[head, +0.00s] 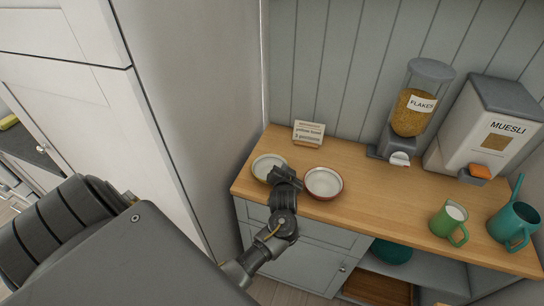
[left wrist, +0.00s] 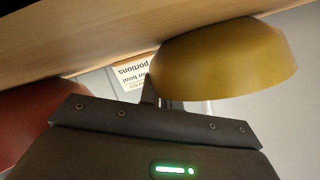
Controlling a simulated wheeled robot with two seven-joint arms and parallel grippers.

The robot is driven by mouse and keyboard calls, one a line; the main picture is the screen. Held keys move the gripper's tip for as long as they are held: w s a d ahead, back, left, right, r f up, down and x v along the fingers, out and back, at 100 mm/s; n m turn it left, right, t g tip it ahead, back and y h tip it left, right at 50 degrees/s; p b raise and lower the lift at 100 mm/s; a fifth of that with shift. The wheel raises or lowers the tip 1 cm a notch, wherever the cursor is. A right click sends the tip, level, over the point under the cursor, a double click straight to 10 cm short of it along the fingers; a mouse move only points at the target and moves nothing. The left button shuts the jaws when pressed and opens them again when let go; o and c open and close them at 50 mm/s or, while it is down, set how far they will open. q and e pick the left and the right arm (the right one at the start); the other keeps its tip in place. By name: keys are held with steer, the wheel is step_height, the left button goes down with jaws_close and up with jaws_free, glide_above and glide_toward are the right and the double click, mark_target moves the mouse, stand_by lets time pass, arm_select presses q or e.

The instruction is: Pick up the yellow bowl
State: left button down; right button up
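The yellow bowl (head: 257,173) stands upright on the wooden counter, pale inside; its yellow outer wall fills the upper right of the left wrist view (left wrist: 225,60), which is upside down. My left gripper (head: 287,176) is at the bowl's right side, between it and a red bowl (head: 339,192). In the left wrist view a dark finger (left wrist: 149,93) shows beside the yellow bowl's edge. Contact and the finger gap cannot be made out. My right gripper is not in view.
The red bowl is close on the right, also at left in the wrist view (left wrist: 30,120). A small sign (head: 308,133) stands behind. Flakes (head: 410,110) and muesli (head: 490,130) dispensers, a green mug (head: 447,224) and a teal watering can (head: 514,226) are to the right.

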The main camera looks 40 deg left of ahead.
arm_select(q)
steer(key=shift+r+p, duration=0.5)
steer(key=shift+p, duration=0.15)
step_height(320, 180, up, 4)
steer(key=p, duration=0.4)
steer(key=shift+s+f, duration=0.1)
steer(key=shift+f, duration=0.15)
steer(key=s+r+p, duration=0.2)
steer(key=r+p, duration=0.1)
steer(key=p, duration=0.1)
steer(key=shift+s, duration=0.25)
steer(key=s+r, duration=0.5)
steer(key=s, duration=0.6)
steer(key=shift+s+d+r, duration=0.15)
steer(key=shift+d+r, duration=0.1)
